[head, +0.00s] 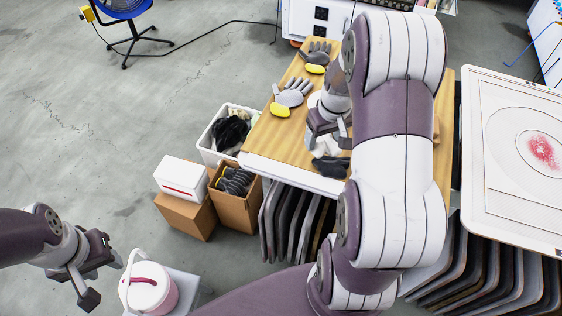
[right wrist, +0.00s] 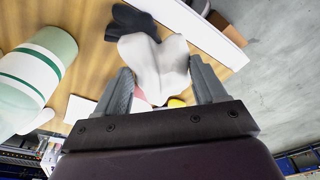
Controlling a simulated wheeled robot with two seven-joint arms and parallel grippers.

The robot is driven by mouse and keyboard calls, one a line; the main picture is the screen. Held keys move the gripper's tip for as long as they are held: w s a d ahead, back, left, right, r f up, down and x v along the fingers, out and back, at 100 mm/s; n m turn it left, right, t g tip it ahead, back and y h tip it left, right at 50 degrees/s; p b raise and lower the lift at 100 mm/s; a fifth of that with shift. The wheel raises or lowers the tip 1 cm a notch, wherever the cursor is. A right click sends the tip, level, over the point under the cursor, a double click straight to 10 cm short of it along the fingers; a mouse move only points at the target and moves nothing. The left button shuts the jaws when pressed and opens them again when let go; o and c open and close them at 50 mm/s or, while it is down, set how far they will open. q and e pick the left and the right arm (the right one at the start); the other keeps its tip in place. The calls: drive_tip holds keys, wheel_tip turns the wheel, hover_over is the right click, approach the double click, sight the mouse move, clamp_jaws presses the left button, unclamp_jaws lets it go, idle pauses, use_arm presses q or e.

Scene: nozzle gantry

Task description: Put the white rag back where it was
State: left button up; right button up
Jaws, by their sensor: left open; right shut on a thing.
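The white rag (right wrist: 155,65) shows in the right wrist view between the two fingers of my right gripper (right wrist: 165,92), with its free part spread beyond the fingertips. In the head view the right gripper (head: 328,136) is over the front part of the wooden table, and a bit of the white rag (head: 327,147) shows just below it. My right arm covers much of the table. The right gripper is shut on the rag. My left gripper (head: 98,279) is open and empty at the lower left, beside a white and pink bucket (head: 150,288).
A dark cloth or glove (head: 331,166) lies at the table's front edge; it also shows beyond the rag (right wrist: 132,22). Grey gloves (head: 292,92) with yellow cuffs lie farther back. A green-striped white cylinder (right wrist: 38,72) is left of the gripper. Boxes (head: 241,210) stand left of the table.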

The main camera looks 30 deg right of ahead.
drive_tip(key=shift+s+a+f, duration=0.25)
drive_tip(key=shift+s+a, duration=0.15)
drive_tip(key=shift+a, duration=0.1)
drive_tip(key=shift+w+a+f+n+p, duration=0.25)
drive_tip(key=shift+w+f+n+p, duration=0.1)
drive_tip(key=shift+w, duration=0.25)
drive_tip(key=p, duration=0.2)
hover_over(283, 154)
drive_tip(key=f, duration=0.4)
drive_tip(key=s+f, duration=0.1)
drive_tip(key=f, duration=0.1)
drive_tip(key=shift+f, duration=0.15)
drive_tip(key=shift+a+f+p, duration=0.15)
drive_tip(key=shift+f+p, duration=0.2)
wheel_tip(283, 154, down, 3)
drive_tip(key=shift+p, duration=0.45)
drive_tip(key=shift+w+f, duration=0.25)
drive_tip(key=shift+f, duration=0.1)
drive_tip(key=shift+s+f+b, duration=0.15)
drive_tip(key=shift+f+b, duration=0.05)
drive_tip(key=shift+b, duration=0.1)
drive_tip(key=o, duration=0.9)
drive_tip(key=shift+r, duration=0.1)
drive_tip(key=shift+o, duration=0.2)
